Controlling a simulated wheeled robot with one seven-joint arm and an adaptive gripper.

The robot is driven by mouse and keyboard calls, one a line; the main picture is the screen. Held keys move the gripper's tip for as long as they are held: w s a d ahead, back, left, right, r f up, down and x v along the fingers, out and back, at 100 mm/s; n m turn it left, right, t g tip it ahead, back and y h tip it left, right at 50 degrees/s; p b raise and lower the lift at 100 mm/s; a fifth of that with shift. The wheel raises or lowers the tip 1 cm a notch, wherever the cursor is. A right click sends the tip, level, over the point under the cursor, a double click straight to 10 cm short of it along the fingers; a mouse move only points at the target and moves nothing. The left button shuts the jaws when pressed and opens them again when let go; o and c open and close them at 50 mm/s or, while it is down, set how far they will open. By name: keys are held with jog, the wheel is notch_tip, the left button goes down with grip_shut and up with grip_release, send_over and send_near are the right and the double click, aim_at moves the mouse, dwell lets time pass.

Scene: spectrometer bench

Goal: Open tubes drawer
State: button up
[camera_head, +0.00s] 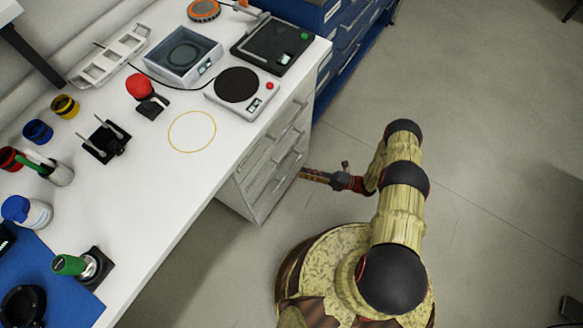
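A white drawer cabinet (247,192) stands under the right end of the white bench. Its front shows several stacked drawers with bar handles, and all of them look shut. No drawer label can be read, so I cannot tell which one is the tubes drawer. My gripper (304,173) is at the cabinet front, beside the lower handles, with its fingers pointing left toward the drawers. I cannot tell whether it touches a handle. The fingers are small and seen from above, so their opening does not show.
The bench top (178,178) holds a hotplate (258,107), a glass-topped instrument (180,66), a black balance (285,31) and several coloured containers. A blue drawer cabinet (335,80) stands behind the white one. The floor (490,160) to the right is open.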

aim_at(291, 168)
jog(key=b+x, duration=0.1)
jog(key=x, duration=0.6)
jog(key=shift+s, duration=0.1)
jog(key=shift+c, duration=0.6)
grip_shut()
